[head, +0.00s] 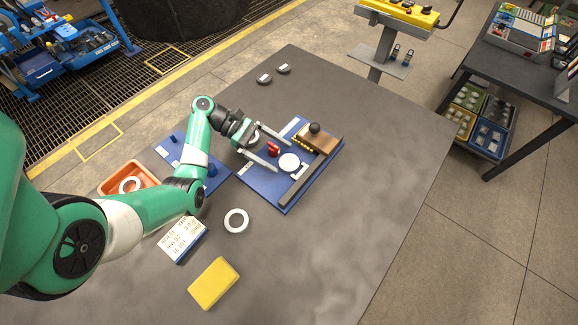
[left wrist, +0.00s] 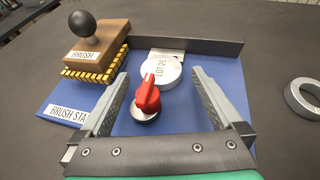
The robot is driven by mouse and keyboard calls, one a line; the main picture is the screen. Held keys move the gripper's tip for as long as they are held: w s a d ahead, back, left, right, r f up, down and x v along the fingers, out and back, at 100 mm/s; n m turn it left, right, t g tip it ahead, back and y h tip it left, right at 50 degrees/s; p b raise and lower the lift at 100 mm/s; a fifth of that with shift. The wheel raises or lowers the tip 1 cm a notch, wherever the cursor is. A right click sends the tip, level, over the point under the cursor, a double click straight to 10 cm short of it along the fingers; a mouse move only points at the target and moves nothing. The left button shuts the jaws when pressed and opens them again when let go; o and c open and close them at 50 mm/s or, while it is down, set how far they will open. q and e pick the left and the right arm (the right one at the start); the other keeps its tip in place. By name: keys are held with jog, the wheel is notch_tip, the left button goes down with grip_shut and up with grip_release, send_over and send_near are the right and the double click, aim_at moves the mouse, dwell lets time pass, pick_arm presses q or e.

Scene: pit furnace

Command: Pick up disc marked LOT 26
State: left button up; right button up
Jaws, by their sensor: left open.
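The disc marked LOT 26 (left wrist: 166,72) is round and white. It lies on the blue board (head: 284,204), where it also shows in the head view (head: 289,162). My left gripper (left wrist: 161,74) is open and empty over the board, also seen in the head view (head: 282,156). Its fingertips lie to either side of the disc's near part in the left wrist view; I cannot tell their exact height. A red knob (left wrist: 148,97) on a round base stands between the fingers, nearer the wrist than the disc. My right gripper is not in view.
A brush (left wrist: 99,46) with a black ball handle stands on the board beside the disc. A dark raised bar (left wrist: 205,45) runs behind the disc. A pale ring (head: 236,231), a yellow block (head: 213,284) and a lettered card (head: 181,240) lie on the table. The table's right side is clear.

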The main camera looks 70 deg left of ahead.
aim_at(290, 162)
pick_arm(q)
jog(key=x, duration=0.3)
jog(key=shift+d+r, duration=0.1)
jog(key=shift+r, duration=0.05)
jog(key=shift+c, duration=0.2)
grip_shut()
